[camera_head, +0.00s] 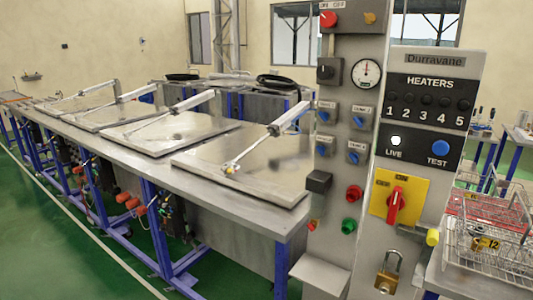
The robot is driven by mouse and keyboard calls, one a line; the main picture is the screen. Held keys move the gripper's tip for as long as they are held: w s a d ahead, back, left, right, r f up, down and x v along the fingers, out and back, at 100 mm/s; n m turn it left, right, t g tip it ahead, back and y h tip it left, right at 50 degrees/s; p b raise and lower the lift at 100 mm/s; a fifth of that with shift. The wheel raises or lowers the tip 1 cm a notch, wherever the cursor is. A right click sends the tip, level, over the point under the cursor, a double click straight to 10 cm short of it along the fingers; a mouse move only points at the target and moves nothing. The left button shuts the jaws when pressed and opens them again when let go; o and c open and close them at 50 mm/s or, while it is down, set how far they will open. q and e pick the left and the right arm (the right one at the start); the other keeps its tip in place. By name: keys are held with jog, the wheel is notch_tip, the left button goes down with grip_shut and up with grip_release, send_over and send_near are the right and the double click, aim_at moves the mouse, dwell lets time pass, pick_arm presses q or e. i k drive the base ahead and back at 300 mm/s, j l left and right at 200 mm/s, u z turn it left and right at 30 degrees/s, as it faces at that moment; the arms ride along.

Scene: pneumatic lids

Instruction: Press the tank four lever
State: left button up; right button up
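A grey control panel (345,200) stands right of centre in the head view. It carries a two-by-two group of blue levers: upper left (324,116), upper right (359,121), lower left (322,147) and lower right (352,157). Each has a small label that is too small to read surely, so I cannot tell for certain which is tank four. Flat metal lids with pneumatic cylinders lie in a row on the long bench; the nearest lid (270,150) looks closed. Neither of my grippers is in view.
The panel also has a pressure gauge (366,73), a red button (354,193), a green button (349,226) and a black box (319,181). Beside it, a heater panel (424,100) has a red rotary switch (397,199) and a padlock (389,272). Wire baskets (490,240) stand at right.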

aim_at(145, 209)
jog(key=i+j, duration=0.6)
jog(key=i+j+u, duration=0.1)
jog(key=i+j, duration=1.05)
jog(key=i, duration=0.25)
